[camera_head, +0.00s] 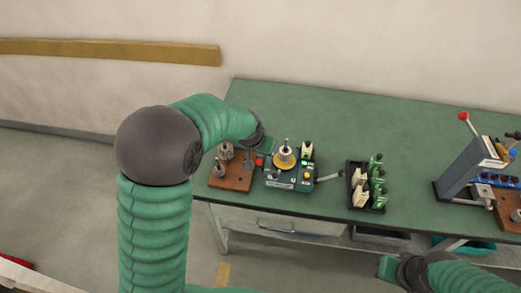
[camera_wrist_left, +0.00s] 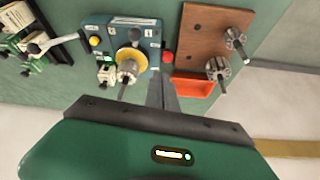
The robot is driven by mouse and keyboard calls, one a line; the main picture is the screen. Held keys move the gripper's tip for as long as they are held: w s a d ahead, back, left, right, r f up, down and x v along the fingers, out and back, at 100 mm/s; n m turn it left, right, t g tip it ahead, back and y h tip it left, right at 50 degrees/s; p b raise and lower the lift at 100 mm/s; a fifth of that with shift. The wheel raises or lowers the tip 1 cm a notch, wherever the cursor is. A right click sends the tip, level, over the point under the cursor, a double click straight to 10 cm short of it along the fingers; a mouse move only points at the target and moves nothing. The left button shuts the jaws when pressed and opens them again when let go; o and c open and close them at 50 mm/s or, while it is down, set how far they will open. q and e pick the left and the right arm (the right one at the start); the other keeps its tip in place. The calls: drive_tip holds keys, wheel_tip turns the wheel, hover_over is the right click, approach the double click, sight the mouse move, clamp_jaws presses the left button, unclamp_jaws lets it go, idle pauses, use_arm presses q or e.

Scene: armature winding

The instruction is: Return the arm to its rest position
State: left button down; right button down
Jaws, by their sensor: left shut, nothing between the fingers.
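My left arm (camera_head: 155,230) comes in from the left and bends over the left end of the green bench. My left gripper (camera_head: 266,146) hangs over the bench beside the winding machine. In the left wrist view its fingers (camera_wrist_left: 162,88) are together and empty, between the winding machine (camera_wrist_left: 128,38) and the wooden board (camera_wrist_left: 187,35). The head view shows the winding machine (camera_head: 285,178) with a yellow ring and metal spindle. My right gripper (camera_head: 390,268) is low at the bench's front edge; its fingers are not clear.
The wooden board (camera_head: 232,183) holds metal armatures (camera_wrist_left: 218,68). A black tray (camera_head: 352,202) with green and cream parts stands right of the machine. A grey lever device (camera_head: 463,172) stands at the right. The green bench (camera_head: 330,120) is clear along its back.

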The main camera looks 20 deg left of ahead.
use_arm(q)
drive_tip(key=s+d+f+g, duration=0.1)
drive_tip(key=s+d, duration=0.1)
drive_tip(key=s, duration=0.8)
drive_tip(key=s+d+f+g, duration=0.1)
drive_tip(key=s+d, duration=0.1)
drive_tip(key=s, duration=0.9)
drive_tip(key=shift+s+m+g+h, duration=0.25)
drive_tip(key=shift+m+g+h, duration=0.05)
drive_tip(key=shift+m, duration=0.1)
use_arm(e)
drive_tip(key=shift+w+a, duration=0.2)
use_arm(q)
drive_tip(key=shift+s+d, duration=0.15)
drive_tip(key=shift+d, duration=0.05)
use_arm(e)
drive_tip(key=shift+s+d, duration=0.1)
drive_tip(key=shift+s, duration=0.05)
